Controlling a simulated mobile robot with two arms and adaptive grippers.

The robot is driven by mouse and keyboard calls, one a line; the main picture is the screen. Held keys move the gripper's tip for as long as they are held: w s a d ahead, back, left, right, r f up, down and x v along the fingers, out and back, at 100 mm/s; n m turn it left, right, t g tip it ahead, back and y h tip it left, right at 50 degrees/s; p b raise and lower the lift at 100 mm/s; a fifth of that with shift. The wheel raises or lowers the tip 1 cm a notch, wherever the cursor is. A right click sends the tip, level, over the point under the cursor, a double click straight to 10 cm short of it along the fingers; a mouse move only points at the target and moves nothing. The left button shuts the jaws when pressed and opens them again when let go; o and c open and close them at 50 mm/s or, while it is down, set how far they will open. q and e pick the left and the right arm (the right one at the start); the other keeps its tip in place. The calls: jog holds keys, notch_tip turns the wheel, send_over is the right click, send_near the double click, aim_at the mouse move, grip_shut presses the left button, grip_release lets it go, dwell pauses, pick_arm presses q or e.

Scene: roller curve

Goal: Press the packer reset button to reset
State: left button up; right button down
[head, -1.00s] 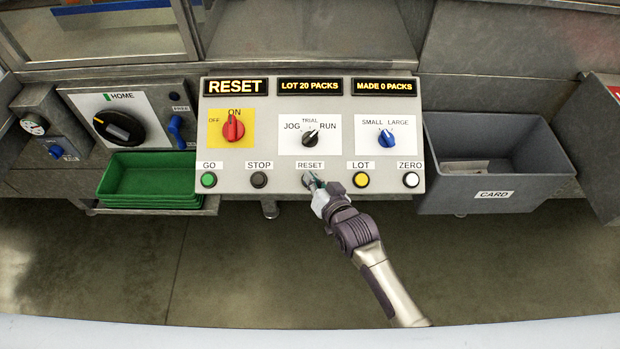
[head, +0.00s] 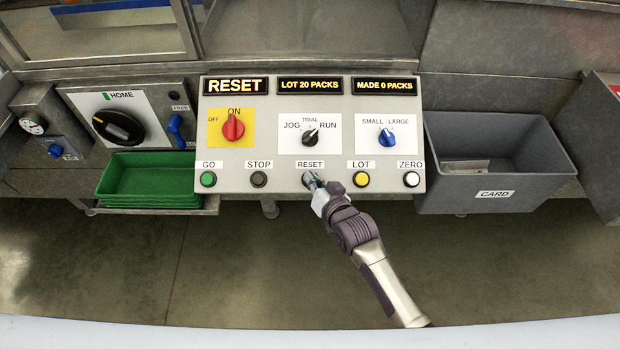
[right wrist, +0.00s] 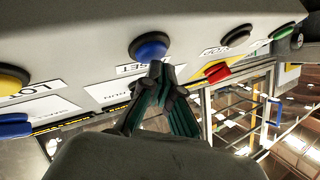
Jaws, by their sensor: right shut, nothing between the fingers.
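The blue reset button (right wrist: 150,46) shows in the right wrist view, above its RESET label (right wrist: 135,68). In the head view my right gripper (head: 312,180) covers most of it, under the RESET label (head: 310,164) on the grey control panel (head: 285,184). My right gripper is shut and empty. In the right wrist view its fingertips (right wrist: 160,74) are at the button's lower edge; I cannot tell whether they touch it. A display (head: 236,86) at the panel's top left reads RESET. My left gripper is not in view.
A green GO button (head: 208,179) and a dark STOP button (head: 259,179) are to the left. A yellow LOT button (head: 361,179) and a white ZERO button (head: 411,179) are to the right. A grey card bin (head: 470,200) stands right of the panel, green trays (head: 150,198) left.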

jog(key=shift+w+f+b, duration=0.2)
jog(key=shift+f+b, duration=0.15)
jog(key=shift+f, duration=0.05)
dwell(0.7)
dwell(0.3)
jog(key=shift+s+r+p, duration=0.45)
jog(key=shift+r+p, duration=0.35)
jog(key=shift+p, duration=0.3)
jog(key=r+p, duration=0.1)
jog(key=s+r+p, duration=0.1)
jog(key=r+p, duration=0.1)
jog(key=s+r+p, duration=0.1)
jog(key=p, duration=0.1)
jog(key=shift+s+r, duration=0.15)
jog(key=shift+s, duration=0.1)
dwell(0.4)
